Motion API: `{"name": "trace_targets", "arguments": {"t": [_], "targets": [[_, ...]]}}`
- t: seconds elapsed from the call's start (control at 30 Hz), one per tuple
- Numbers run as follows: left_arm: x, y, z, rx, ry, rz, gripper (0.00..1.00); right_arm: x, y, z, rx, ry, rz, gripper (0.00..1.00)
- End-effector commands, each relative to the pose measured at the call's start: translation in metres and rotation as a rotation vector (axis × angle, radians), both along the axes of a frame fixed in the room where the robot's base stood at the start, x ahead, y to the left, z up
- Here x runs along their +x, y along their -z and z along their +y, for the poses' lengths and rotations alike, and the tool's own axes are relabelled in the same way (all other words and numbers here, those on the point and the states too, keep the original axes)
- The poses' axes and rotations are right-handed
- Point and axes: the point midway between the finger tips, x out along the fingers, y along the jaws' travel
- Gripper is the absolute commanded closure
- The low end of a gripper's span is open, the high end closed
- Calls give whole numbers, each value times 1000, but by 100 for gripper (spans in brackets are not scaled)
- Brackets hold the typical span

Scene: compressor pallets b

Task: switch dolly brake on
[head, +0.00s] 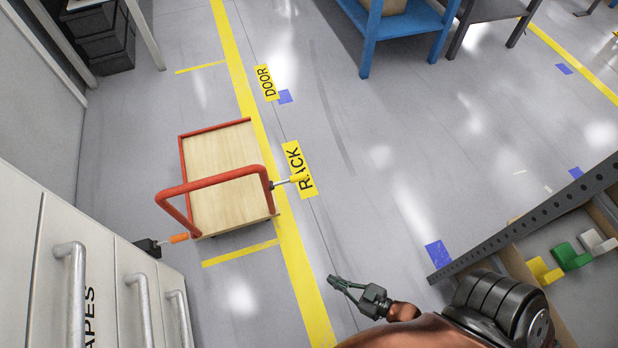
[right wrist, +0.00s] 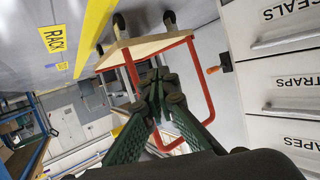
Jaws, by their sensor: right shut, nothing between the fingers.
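The dolly (head: 222,170) has a pale wooden deck with a red rim and an upright red handle bar (head: 215,182). A short metal lever with a yellow grip (head: 299,177) sticks out from the right post of the handle bar, above the RACK floor label. My right gripper (head: 335,282) is shut and empty, above the floor to the lower right of the dolly and apart from it. In the right wrist view the gripper fingers (right wrist: 160,84) cover part of the dolly (right wrist: 140,48) and its red handle (right wrist: 192,60). The yellow grip cannot be made out there. My left gripper is out of view.
An orange grip on a dark bracket (head: 148,246) is beside the drawer cabinet (head: 105,262), close to the dolly. A shelf with coloured bins (head: 571,257) stands at the right, near my right arm. The floor between gripper and dolly is clear.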

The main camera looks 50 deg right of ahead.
Motion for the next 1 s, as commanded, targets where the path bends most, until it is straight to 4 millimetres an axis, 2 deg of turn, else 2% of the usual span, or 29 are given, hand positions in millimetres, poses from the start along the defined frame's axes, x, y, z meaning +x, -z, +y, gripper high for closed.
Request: {"name": "trace_targets", "arguments": {"t": [0.03,0.1,0.2,0.33,0.43,0.6,1.0], "targets": [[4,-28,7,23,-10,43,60,49,-48,-13,-13,59,-127,100],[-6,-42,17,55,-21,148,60,94,-84,-34,-41,157,-246,100],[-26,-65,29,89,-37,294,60,144,-130,-63,-76,311,-368,100],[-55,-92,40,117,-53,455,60,186,-173,-92,-110,494,-443,100],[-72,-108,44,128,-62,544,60,204,-190,-104,-125,593,-456,100],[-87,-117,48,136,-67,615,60,213,-196,-113,-139,666,-450,100],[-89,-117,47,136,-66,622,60,216,-194,-115,-141,667,-449,100]]}}
